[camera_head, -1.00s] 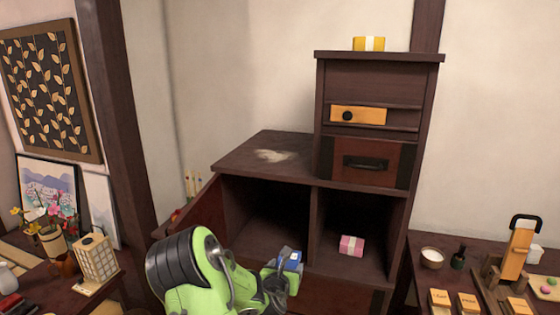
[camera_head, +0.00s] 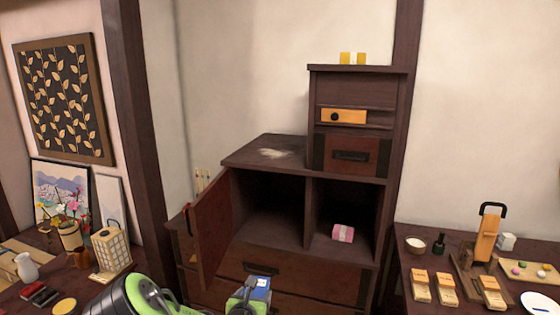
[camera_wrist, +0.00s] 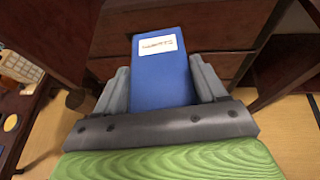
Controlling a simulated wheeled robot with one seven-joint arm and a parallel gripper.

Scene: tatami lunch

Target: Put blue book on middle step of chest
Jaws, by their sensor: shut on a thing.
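The blue book (camera_wrist: 158,85) with a white label is held between the two grey fingers of my gripper (camera_wrist: 160,92) in the wrist view. In the head view the blue book (camera_head: 260,284) shows small in my gripper (camera_head: 250,292), low in front of the chest's drawers. The dark wooden stepped chest (camera_head: 345,82) stands against the wall. Its middle step (camera_head: 250,152) is a flat top left of the tall section, with a pale dusty patch on it. The book is below and in front of that step, apart from it.
The chest's left door (camera_head: 212,228) stands open toward me. A pink bundle (camera_head: 343,233) lies in the right compartment; a yellow bundle (camera_head: 352,58) is on the top. Low tables with a lantern (camera_head: 110,250) and wooden blocks (camera_head: 444,288) flank the chest.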

